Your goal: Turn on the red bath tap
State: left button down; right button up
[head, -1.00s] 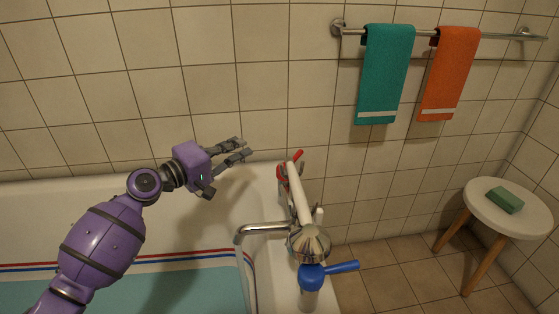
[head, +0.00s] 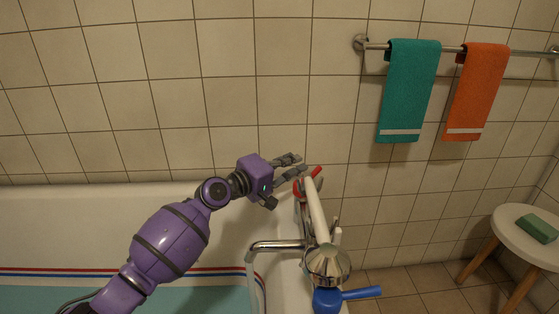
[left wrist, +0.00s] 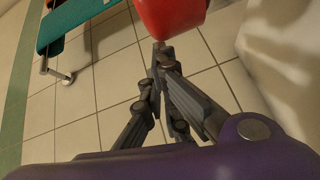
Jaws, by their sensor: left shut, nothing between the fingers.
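My left gripper (head: 301,165) is just left of the red handle in the head view. In the left wrist view my left gripper (left wrist: 162,52) has its fingertips together with nothing between them. The red handle (left wrist: 170,14) fills the top of that view, just beyond the fingertips; I cannot tell whether they touch it. My right gripper is not in view.
The blue tap handle (head: 345,295) is on the near end of the mixer, with a chrome spout (head: 275,245) pointing left over the tub (head: 90,225). A teal towel (head: 409,90) and an orange towel (head: 477,90) hang on the wall rail. A stool (head: 510,225) bears a green sponge (head: 538,229).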

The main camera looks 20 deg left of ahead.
pick_arm(q)
jog(key=shift+s+d+f, duration=0.15)
jog(key=shift+d+f, duration=0.05)
jog(key=shift+d, duration=0.25)
jog(key=shift+d, duration=0.1)
